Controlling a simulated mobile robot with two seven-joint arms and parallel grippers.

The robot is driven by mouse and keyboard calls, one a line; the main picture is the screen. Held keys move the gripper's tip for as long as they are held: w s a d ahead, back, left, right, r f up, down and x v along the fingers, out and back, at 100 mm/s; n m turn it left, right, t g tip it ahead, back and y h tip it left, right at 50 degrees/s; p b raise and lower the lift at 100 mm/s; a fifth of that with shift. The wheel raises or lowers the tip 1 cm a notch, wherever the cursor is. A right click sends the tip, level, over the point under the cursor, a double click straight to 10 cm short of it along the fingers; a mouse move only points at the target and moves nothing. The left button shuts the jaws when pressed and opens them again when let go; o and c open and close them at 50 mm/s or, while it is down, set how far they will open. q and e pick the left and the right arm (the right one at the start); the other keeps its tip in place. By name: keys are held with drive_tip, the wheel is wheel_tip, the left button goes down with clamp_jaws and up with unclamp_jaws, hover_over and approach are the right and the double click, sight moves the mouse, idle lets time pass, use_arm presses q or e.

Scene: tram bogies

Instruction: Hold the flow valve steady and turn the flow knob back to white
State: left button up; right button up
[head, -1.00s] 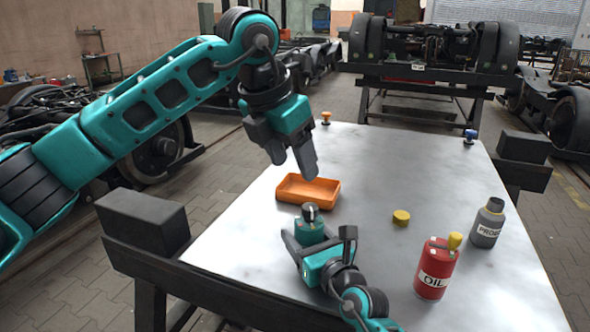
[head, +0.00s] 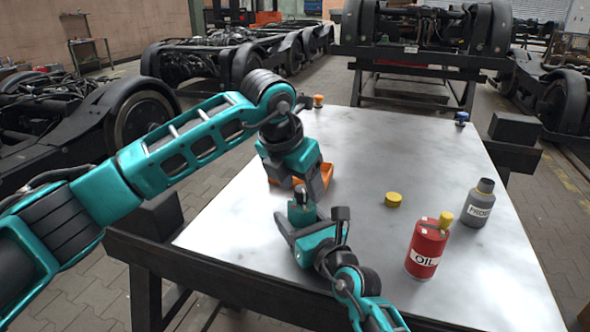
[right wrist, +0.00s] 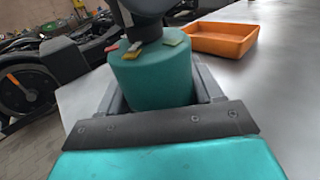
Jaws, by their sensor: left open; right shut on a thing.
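The flow valve is a teal cylinder (head: 301,214) near the front left of the table; it also fills the middle of the right wrist view (right wrist: 152,82). Small red, orange and yellow-green marks show on its top. The dark flow knob (right wrist: 143,18) stands on the top, its upper part cut off by the frame. My right gripper (head: 298,226) is shut on the valve's body, a finger on each side. My left gripper (head: 296,188) is open, fingers down, just behind the knob in the head view. I cannot tell whether it touches the knob, or which colour the knob points to.
An orange tray (head: 326,176) lies behind the valve, partly hidden by my left gripper. A yellow cap (head: 393,200), a red oil can (head: 426,248) and a grey bottle (head: 479,205) stand to the right. Orange (head: 318,101) and blue (head: 461,118) knobs sit at the far edge.

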use_arm(q)
drive_tip(key=shift+f, duration=0.2)
drive_tip(key=c, duration=1.1)
drive_tip(key=shift+w+a+m+g+h, duration=0.1)
drive_tip(key=shift+m+g+h, duration=0.15)
drive_tip(key=shift+m, duration=0.75)
drive_tip(key=shift+w+m+g+h, duration=0.1)
drive_tip(key=shift+m+g+h, duration=0.15)
drive_tip(key=shift+m, duration=0.75)
